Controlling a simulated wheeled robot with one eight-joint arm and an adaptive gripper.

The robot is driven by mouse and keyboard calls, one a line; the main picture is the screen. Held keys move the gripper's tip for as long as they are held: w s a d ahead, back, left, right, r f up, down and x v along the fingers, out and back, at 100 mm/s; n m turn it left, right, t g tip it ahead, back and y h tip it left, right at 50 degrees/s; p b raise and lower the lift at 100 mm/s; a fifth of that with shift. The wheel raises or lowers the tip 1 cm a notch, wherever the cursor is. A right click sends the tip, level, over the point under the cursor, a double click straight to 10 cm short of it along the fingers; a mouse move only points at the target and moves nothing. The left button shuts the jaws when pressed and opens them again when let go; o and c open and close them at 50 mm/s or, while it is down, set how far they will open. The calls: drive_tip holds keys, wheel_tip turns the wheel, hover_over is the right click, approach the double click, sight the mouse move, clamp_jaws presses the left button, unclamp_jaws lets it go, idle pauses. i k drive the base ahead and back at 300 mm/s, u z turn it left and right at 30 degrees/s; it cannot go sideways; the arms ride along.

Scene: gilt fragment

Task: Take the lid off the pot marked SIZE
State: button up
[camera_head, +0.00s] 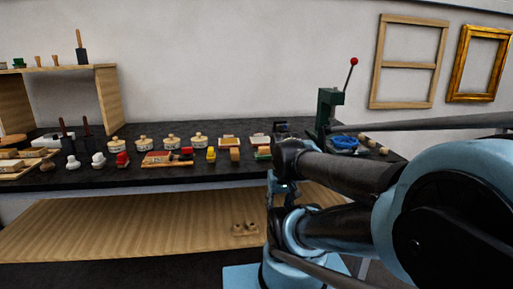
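Three small, pale, round pots stand in a row on the dark worktop, each topped by a lid with a knob: the left pot (144,144), the middle pot (172,143) and the right pot (199,142). Their lids look seated. Each seems to have a label, but the lettering is too small to read, so I cannot tell which is marked SIZE. My blue and black arm fills the right side of the view. I cannot make out my gripper; it seems hidden behind or among the arm links.
In front of the pots lie a wooden board with tools (166,159), a yellow-topped item (211,154) and a red-topped item (122,160). A green press (326,110) with a red-knobbed lever and a blue bowl (345,142) are at the right. A wooden shelf (107,98) stands left.

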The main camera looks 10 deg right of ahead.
sight(171, 140)
drive_tip(key=z, duration=0.05)
drive_tip(key=k, duration=1.1)
drive_tip(key=u, duration=0.8)
drive_tip(key=i, duration=1.05)
drive_tip(key=z, duration=0.15)
